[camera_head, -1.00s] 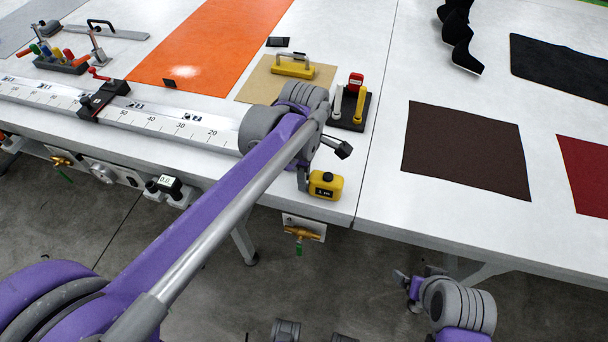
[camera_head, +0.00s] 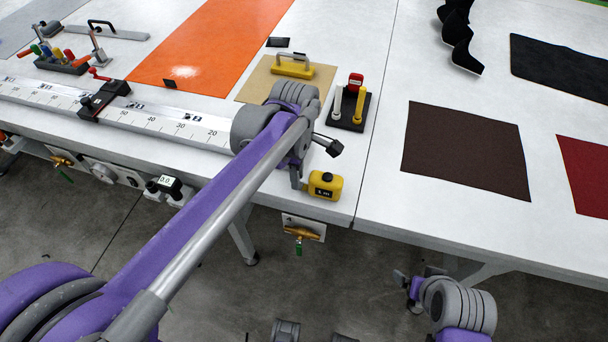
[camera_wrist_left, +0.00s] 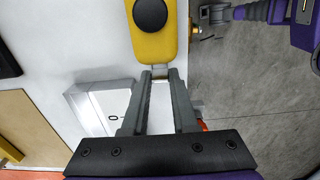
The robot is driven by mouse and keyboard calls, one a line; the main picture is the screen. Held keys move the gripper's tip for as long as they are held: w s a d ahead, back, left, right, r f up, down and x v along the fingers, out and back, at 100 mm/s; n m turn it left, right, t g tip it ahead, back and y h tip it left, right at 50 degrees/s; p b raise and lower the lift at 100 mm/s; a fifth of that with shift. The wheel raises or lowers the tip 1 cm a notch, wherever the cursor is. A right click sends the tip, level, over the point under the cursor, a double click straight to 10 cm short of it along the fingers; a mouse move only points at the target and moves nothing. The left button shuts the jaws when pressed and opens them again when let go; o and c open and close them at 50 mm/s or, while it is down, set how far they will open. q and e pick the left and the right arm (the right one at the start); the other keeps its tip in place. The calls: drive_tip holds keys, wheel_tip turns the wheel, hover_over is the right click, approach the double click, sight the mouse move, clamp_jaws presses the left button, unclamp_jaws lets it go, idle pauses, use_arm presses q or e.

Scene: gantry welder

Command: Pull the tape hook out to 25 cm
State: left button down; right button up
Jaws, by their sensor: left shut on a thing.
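The yellow tape measure (camera_head: 325,186) with a black label lies at the front edge of the white table. Its yellow case with a round black knob also shows at the top of the left wrist view (camera_wrist_left: 154,35). The small silver tape hook (camera_wrist_left: 160,73) shows at the case's lower end, between my left fingertips. My left gripper (camera_wrist_left: 160,76) is shut on the hook, close against the case; in the head view its fingers (camera_head: 297,181) are partly hidden by my wrist. My right gripper (camera_head: 412,288) hangs low beyond the table's front edge; its jaw opening is unclear.
A long scale rail (camera_head: 165,123) with a dark slider (camera_head: 103,99) runs left of my wrist; its end marked 0 (camera_wrist_left: 105,110) is beside my left fingers. A brown sheet (camera_head: 466,150) lies right.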

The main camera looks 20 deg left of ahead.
use_arm(q)
drive_tip(key=a, duration=2.3)
drive_tip(key=shift+w+a+p, duration=0.3)
drive_tip(key=shift+w, duration=0.1)
drive_tip(key=c, duration=0.7)
unclamp_jaws()
drive_tip(key=shift+d, duration=0.1)
drive_tip(key=shift+r, duration=0.1)
wheel_tip(320, 180, up, 11)
drive_tip(key=shift+f+p, duration=0.15)
drive_tip(key=shift+p, duration=0.25)
